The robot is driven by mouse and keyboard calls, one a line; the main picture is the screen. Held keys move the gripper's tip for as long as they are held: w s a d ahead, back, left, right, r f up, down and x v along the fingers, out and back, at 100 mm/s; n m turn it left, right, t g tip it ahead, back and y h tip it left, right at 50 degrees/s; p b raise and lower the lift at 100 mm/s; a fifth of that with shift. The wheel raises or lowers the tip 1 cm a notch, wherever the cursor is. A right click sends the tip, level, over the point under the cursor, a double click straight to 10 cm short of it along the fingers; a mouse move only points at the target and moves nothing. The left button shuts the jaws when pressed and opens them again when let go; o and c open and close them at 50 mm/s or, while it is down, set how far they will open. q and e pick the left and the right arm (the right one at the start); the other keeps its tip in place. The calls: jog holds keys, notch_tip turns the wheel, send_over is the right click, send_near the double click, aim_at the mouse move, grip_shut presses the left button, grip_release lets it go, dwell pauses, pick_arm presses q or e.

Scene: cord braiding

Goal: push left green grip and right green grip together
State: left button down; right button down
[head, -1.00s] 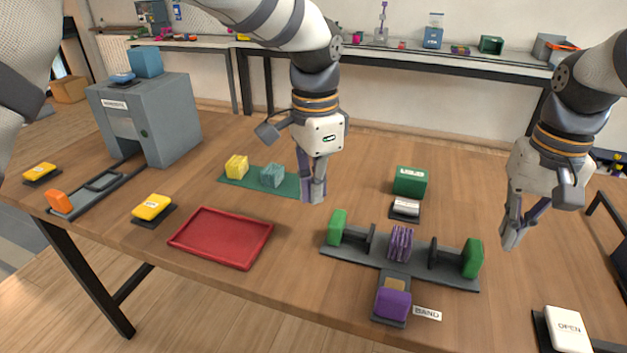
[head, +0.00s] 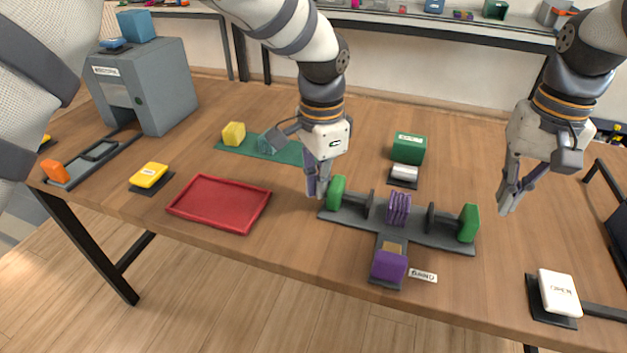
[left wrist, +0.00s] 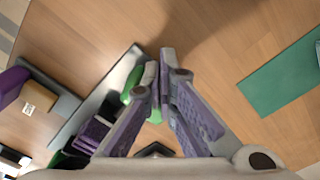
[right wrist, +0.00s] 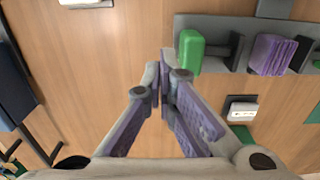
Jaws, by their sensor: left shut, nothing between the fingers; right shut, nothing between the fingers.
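The left green grip (head: 336,193) and the right green grip (head: 468,223) stand at the two ends of a dark grey base (head: 345,215). Between them, a bundle of purple cords (head: 398,209) stands at the middle, with a gap to a dark plate on each side. My left gripper (head: 318,192) is shut and empty, just left of the left green grip; I cannot tell whether it touches. In the left wrist view the left grip (left wrist: 138,85) is partly hidden by the fingers. My right gripper (head: 505,205) is shut and empty, right of the right grip, which shows in the right wrist view (right wrist: 190,52).
A purple block (head: 389,265) sits on the base's front arm by a label (head: 423,276). A green box (head: 408,148) and a white roll (head: 404,172) stand behind. A red tray (head: 219,204) lies to the left, a white button (head: 559,293) at front right.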

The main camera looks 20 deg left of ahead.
aim_at(351, 196)
pick_arm(q)
jog(key=shift+d, duration=1.4)
pick_arm(e)
jog(key=shift+f, duration=2.8)
jog(key=shift+a, duration=0.15)
